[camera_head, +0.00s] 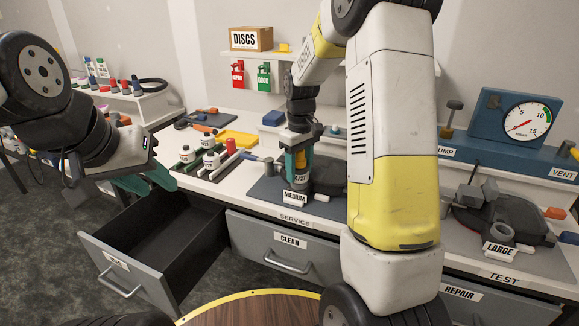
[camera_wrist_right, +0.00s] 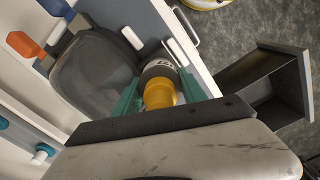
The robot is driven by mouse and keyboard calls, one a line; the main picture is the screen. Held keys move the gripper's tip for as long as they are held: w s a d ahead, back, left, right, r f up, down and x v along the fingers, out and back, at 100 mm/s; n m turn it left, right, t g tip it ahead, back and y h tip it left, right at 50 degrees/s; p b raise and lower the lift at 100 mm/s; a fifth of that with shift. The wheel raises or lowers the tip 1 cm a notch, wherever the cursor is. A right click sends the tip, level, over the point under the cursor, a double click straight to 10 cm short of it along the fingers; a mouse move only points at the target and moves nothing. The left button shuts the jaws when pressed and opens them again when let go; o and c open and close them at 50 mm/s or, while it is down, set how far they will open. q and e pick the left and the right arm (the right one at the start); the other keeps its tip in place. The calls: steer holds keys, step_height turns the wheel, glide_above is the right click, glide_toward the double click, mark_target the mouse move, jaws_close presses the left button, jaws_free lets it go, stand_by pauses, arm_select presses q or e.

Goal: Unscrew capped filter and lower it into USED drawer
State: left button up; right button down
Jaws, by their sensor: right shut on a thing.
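The capped filter (camera_wrist_right: 158,70) is a dark cylinder with a white label and an orange-yellow cap (camera_wrist_right: 160,93). It stands upright at the MEDIUM station in the head view, behind the MEDIUM sign (camera_head: 295,197). My right gripper (camera_head: 298,158) comes down from above with its teal fingers shut on the capped filter; in the wrist view they sit on both sides of the cap. The open drawer (camera_head: 130,268) is at lower left, its label too small to read surely. My left gripper (camera_head: 150,184) hangs above the drawer's rear; its finger gap is unclear.
The shut CLEAN drawer (camera_head: 289,255) is right of the open drawer. The LARGE station (camera_head: 500,249) and gauge box (camera_head: 515,118) are at right. A round wooden top (camera_head: 255,310) is in front.

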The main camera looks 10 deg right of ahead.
steer(key=n, duration=0.5)
steer(key=shift+n, duration=0.3)
steer(key=c, duration=0.6)
jaws_free()
